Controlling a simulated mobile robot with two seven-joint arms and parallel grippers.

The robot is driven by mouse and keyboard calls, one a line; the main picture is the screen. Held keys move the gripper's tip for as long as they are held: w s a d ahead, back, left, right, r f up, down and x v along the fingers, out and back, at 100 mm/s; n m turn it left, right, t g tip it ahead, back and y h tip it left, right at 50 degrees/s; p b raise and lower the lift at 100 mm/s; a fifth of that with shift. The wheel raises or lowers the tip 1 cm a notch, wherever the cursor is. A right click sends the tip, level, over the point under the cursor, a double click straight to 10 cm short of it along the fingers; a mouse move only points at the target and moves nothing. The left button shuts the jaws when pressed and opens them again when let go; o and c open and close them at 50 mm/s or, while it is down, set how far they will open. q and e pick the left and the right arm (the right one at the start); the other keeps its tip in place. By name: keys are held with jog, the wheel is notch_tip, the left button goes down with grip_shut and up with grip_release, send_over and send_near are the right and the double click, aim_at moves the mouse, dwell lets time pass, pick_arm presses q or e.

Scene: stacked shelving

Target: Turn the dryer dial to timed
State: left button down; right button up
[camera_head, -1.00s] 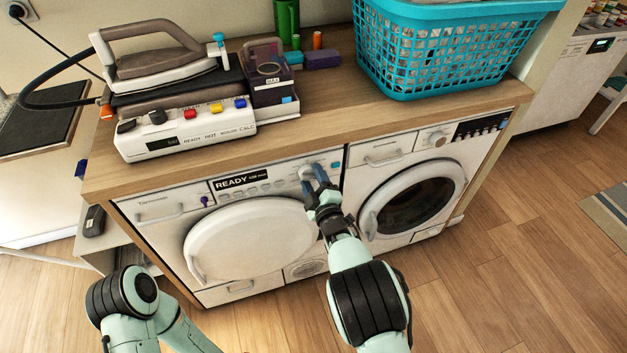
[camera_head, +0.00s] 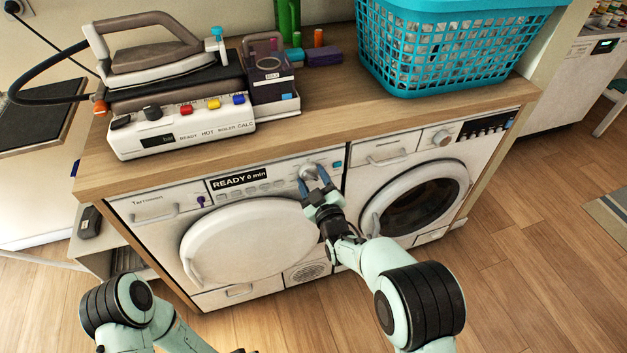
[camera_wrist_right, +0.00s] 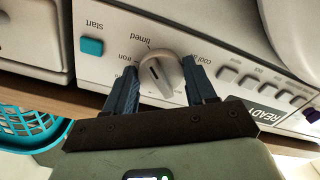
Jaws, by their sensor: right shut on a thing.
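The dryer (camera_head: 250,235) is the left white machine under the wooden counter, with a round door and a display reading "READY 0 min". Its grey dial (camera_head: 309,170) is at the right of its panel. In the right wrist view, upside down, the dial (camera_wrist_right: 161,78) has "timed", "iron" and "cool" printed around it. A short dark mark shows on its face; I cannot tell exactly which word it points to. My right gripper (camera_head: 313,183) is shut on the dial, one blue finger on each side. My left arm is at the bottom left; its gripper is out of view.
A teal start button (camera_wrist_right: 91,46) sits beside the dial. A second machine (camera_head: 415,190) with a dark round door stands to the right. The counter (camera_head: 330,108) above carries an iron station (camera_head: 180,125) and a blue basket (camera_head: 450,55). The floor in front is open.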

jog(key=shift+r, duration=0.1)
jog(key=o, duration=1)
jog(key=shift+o, duration=0.2)
pick_arm(q)
jog(key=s+r+p, duration=0.1)
jog(key=s+d+r, duration=0.1)
jog(key=shift+s+d+g+h+p, duration=0.2)
jog(key=shift+s+g+h+p, duration=0.1)
jog(key=shift+s+g+p, duration=0.1)
pick_arm(e)
jog(key=v, duration=1.3)
jog(key=shift+s, duration=0.2)
